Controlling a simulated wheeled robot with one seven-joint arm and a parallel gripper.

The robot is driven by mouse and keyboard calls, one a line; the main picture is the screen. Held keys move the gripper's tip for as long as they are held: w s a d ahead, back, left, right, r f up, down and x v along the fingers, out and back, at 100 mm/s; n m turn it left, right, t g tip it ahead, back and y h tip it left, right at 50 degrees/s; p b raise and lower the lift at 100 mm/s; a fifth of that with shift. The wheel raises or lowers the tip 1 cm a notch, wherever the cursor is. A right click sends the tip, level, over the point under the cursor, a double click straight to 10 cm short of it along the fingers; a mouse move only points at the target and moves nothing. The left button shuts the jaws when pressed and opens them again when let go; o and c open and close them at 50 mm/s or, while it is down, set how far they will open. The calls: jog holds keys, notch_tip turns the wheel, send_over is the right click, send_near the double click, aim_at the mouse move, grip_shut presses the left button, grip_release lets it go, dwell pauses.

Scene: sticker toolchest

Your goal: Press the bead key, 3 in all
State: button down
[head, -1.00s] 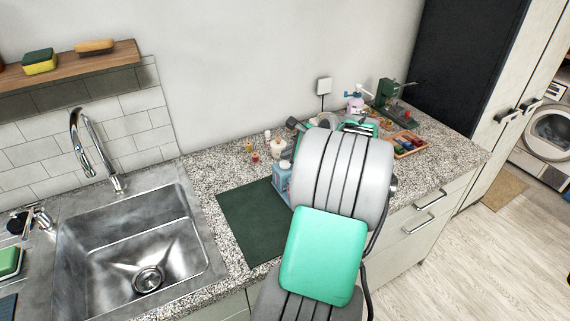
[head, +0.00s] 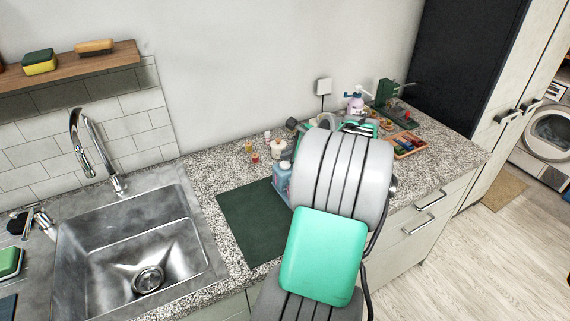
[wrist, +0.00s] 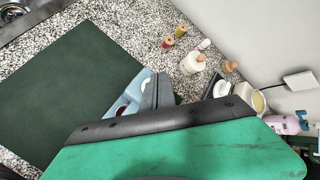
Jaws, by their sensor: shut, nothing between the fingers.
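A light-blue device (wrist: 134,92) stands at the edge of the dark green mat in the wrist view. It also shows in the head view (head: 281,180), mostly hidden behind my arm. My gripper (wrist: 157,76) is shut and empty, its grey fingers over or beside the device's right side. I cannot tell whether they touch it. A reddish spot shows low on the device, largely covered by my gripper's body. I cannot make out the bead key itself; it may be hidden by my fingers.
The green mat (head: 248,222) is bare, beside the sink (head: 140,245). Several small bottles, one a cream bottle (wrist: 193,63), stand behind the device near the wall. A green machine (head: 386,93) and a tray of coloured pieces (head: 408,145) stand farther right.

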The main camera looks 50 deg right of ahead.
aim_at(287, 165)
dwell(0.6)
jog(key=shift+f, duration=0.4)
jog(key=shift+f, duration=0.55)
dwell(0.4)
jog(key=shift+r+p, duration=0.95)
jog(key=shift+p, duration=0.15)
jog(key=shift+r, duration=0.1)
notch_tip(287, 165, up, 5)
jog(key=p, duration=0.5)
dwell(2.1)
